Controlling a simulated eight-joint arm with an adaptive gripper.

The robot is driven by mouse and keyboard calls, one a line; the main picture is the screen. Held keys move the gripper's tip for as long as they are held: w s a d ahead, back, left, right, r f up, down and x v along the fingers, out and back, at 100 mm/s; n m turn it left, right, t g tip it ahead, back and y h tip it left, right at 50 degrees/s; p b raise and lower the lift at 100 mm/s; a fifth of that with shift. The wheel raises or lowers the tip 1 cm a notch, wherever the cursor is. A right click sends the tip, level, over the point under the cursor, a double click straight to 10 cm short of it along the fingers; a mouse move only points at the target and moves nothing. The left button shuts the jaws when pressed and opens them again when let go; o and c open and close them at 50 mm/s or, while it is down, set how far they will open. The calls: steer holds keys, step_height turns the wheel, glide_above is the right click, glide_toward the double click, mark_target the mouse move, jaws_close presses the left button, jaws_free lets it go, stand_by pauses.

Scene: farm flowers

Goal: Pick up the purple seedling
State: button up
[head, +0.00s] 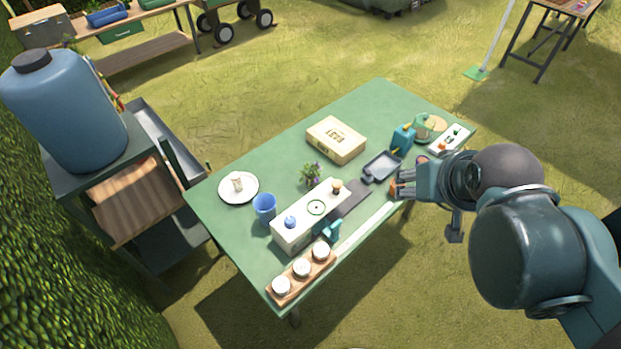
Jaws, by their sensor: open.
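The purple seedling (311,173) is a small green plant with purple blooms. It stands near the middle of the green table (232,165), just behind a white box-like unit (297,228) and in front of a cream box. The unit hides part of its base. My gripper (398,184) is at the table's right front edge, well to the right of the seedling and apart from it. The gripper is open and points left. I cannot tell whether anything small lies between its fingers.
A blue cup (264,209), a white plate (239,188), the cream box (336,140), a dark tray (381,167) and a teal bottle (403,138) surround the middle. A wooden holder with white jars (302,268) lies at the front.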

steer(key=shift+w, duration=0.15)
steer(key=n+g+b, duration=0.3)
steer(key=n+g, duration=0.4)
steer(key=n, duration=0.7)
glide_above(310, 170)
steer(key=f, duration=2.5)
steer(key=shift+d+f, duration=0.35)
steer(key=shift+a+f, duration=0.25)
steer(key=shift+f, duration=0.2)
